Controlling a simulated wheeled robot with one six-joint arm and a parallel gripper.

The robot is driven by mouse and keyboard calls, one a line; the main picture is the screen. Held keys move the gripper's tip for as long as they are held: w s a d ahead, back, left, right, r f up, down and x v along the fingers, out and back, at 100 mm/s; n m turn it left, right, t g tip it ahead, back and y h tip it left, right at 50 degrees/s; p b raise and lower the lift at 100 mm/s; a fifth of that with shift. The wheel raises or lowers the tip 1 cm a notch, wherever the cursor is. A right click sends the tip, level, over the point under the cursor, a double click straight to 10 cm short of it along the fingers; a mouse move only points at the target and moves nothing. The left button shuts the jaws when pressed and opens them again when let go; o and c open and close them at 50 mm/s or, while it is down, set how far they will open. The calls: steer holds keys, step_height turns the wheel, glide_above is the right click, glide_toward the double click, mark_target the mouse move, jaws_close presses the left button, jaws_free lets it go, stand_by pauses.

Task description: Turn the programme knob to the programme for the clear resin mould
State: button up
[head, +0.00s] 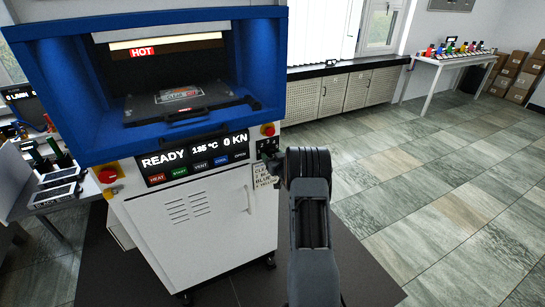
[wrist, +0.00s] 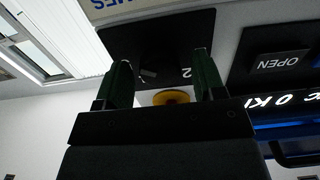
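The press (head: 195,215) stands on the left in the head view, with a small dark knob panel (head: 268,147) at its right front. In the wrist view, which is upside down, this panel (wrist: 158,35) carries a "2".
The press display (head: 193,158) reads READY, about 195 °C, 0 KN, above a button row. A red stop button (head: 268,129) sits just above the knob panel, another (head: 107,175) at left. The blue chamber (head: 60,95) is open with a HOT sign. Floor at right is clear.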

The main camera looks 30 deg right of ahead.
steer(key=c, duration=0.8)
steer(key=shift+f+b, duration=0.1)
steer(key=shift+b, duration=0.2)
